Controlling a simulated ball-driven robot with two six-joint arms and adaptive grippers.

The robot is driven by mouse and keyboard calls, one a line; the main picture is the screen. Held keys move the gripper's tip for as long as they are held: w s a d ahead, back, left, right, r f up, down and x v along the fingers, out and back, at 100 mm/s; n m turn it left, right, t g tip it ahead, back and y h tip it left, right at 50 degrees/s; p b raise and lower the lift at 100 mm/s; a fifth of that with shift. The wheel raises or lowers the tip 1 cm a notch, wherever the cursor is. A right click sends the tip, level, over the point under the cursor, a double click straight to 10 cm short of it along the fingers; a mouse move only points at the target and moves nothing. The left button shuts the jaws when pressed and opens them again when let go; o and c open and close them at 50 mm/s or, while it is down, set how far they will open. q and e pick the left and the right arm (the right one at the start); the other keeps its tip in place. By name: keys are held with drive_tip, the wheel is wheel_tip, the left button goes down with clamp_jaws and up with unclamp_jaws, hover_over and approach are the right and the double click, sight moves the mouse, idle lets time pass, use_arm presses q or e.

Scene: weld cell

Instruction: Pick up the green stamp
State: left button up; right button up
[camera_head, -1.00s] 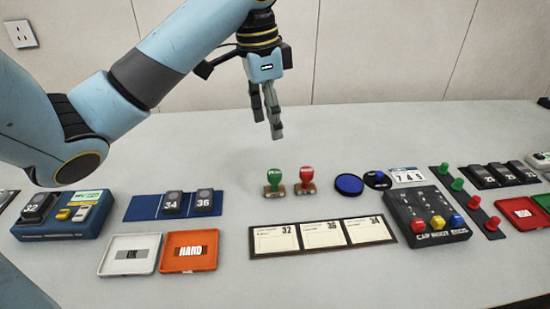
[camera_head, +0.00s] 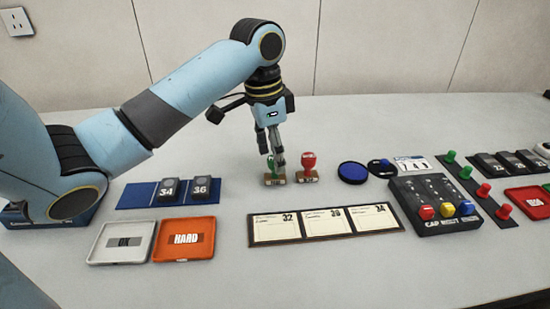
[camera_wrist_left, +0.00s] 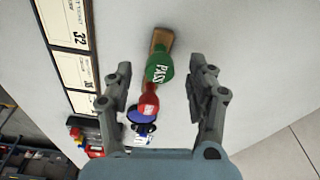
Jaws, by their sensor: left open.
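The green stamp (camera_head: 273,179) stands upright on the table, partly hidden behind my left gripper's fingers in the head view. In the left wrist view its round green top (camera_wrist_left: 159,69), marked PASS, shows between the two open fingers, with its wooden base beyond. My left gripper (camera_head: 277,158) is open and points down at the stamp from above. I cannot tell whether a finger touches it. The red stamp (camera_head: 308,168) stands close on the right of the green one. My right gripper is not in view.
The card strip (camera_head: 324,239) lies in front of the stamps. A blue round pad (camera_head: 352,173) and a button box (camera_head: 430,203) lie to the right. A white tray (camera_head: 122,259) and an orange tray (camera_head: 184,254) lie front left. The table behind the stamps is clear.

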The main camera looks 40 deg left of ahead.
use_arm(q)
wheel_tip(320, 180, down, 2)
drive_tip(key=shift+w, duration=0.1)
drive_tip(key=shift+c, duration=0.3)
drive_tip(key=shift+c, duration=1.1)
clamp_jaws()
drive_tip(key=shift+r, duration=0.15)
